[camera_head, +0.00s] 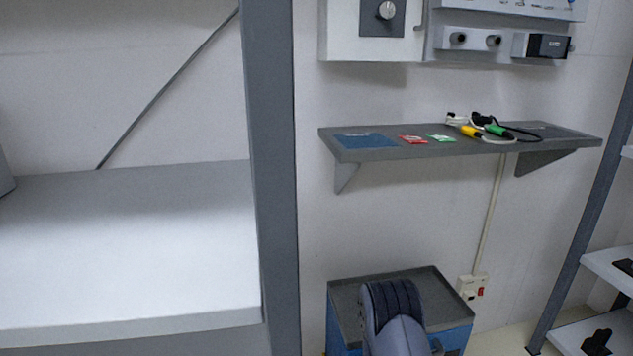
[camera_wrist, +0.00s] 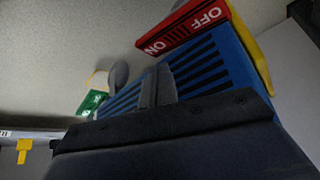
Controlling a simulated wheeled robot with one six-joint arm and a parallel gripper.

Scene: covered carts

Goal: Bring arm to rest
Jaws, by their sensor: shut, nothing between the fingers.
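My gripper (camera_wrist: 158,87) shows in the wrist view as two dark fingers side by side, beyond the broad dark edge of my wrist. The fingers are shut and hold nothing. Behind them is a blue panel (camera_wrist: 205,66) with dark slots. In the head view a rounded blue-grey part of my own arm rises at the bottom, in front of a blue cart with a dark tray top (camera_head: 438,287). My fingertips cannot be made out in the head view.
A grey wall shelf (camera_head: 385,153) carries small tags and yellow and green handled leads (camera_head: 487,130). A tall grey post (camera_head: 270,180) and white rack shelf (camera_head: 130,250) stand left. Another rack (camera_head: 585,215) is at right. The wrist view shows a red ON/OFF sign (camera_wrist: 183,27).

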